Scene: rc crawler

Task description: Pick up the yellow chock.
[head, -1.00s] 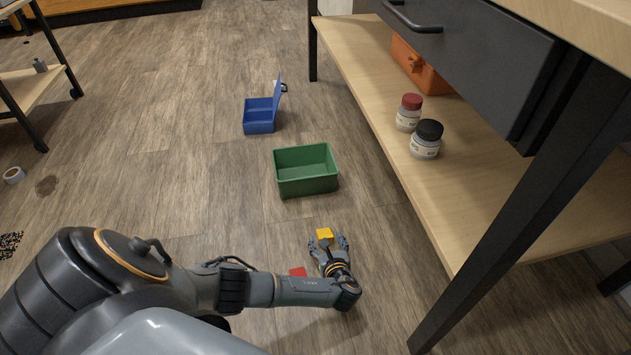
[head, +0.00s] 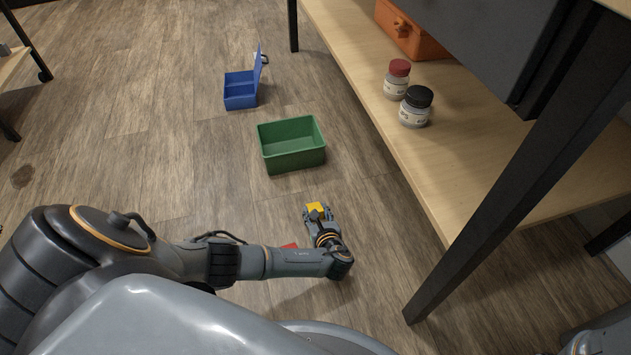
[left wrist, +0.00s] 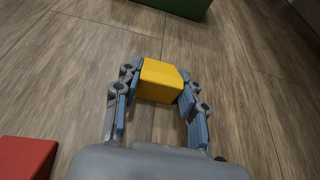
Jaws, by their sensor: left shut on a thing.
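The yellow chock (head: 315,207) is a small block just in front of the green bin, low at the floor. My left gripper (head: 317,213) is shut on it. In the left wrist view the chock (left wrist: 160,81) sits between the blue-padded fingers of the gripper (left wrist: 159,88), one on each side. I cannot tell whether the chock touches the floor or is slightly above it. My right gripper does not show.
A green bin (head: 291,163) stands open just beyond the chock. A red block (head: 290,246) lies beside my left forearm, partly hidden. A blue open box (head: 240,101) is farther back. A workbench with a low shelf (head: 450,180) and dark leg (head: 480,200) stands right.

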